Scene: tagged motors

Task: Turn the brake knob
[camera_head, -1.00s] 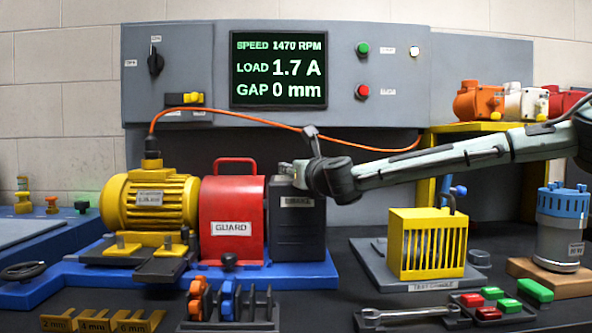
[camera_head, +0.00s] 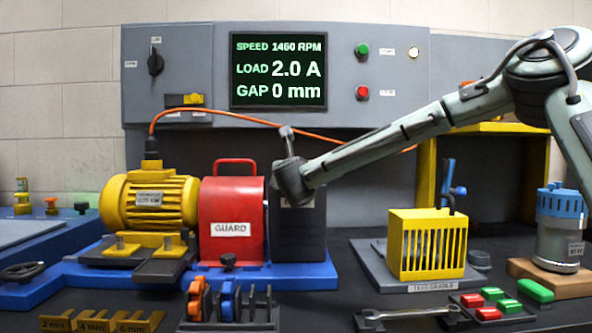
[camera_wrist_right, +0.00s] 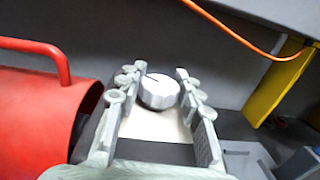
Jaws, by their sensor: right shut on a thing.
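My right gripper (camera_wrist_right: 157,76) is shut on the knob, one finger on each side. In the head view, my right wrist covers the top of the box and hides the knob and fingers. The display (camera_head: 279,69) reads SPEED 1460 RPM, LOAD 2.0 A, GAP 0 mm. My left gripper is not in view.
The red guard's handle (camera_wrist_right: 62,66) rises close to my right gripper. An orange cable (camera_head: 225,114) runs behind the box. A yellow motor (camera_head: 149,203) stands left of the guard. A yellow slotted cradle (camera_head: 428,243) and a blue-topped motor (camera_head: 562,222) stand to the right.

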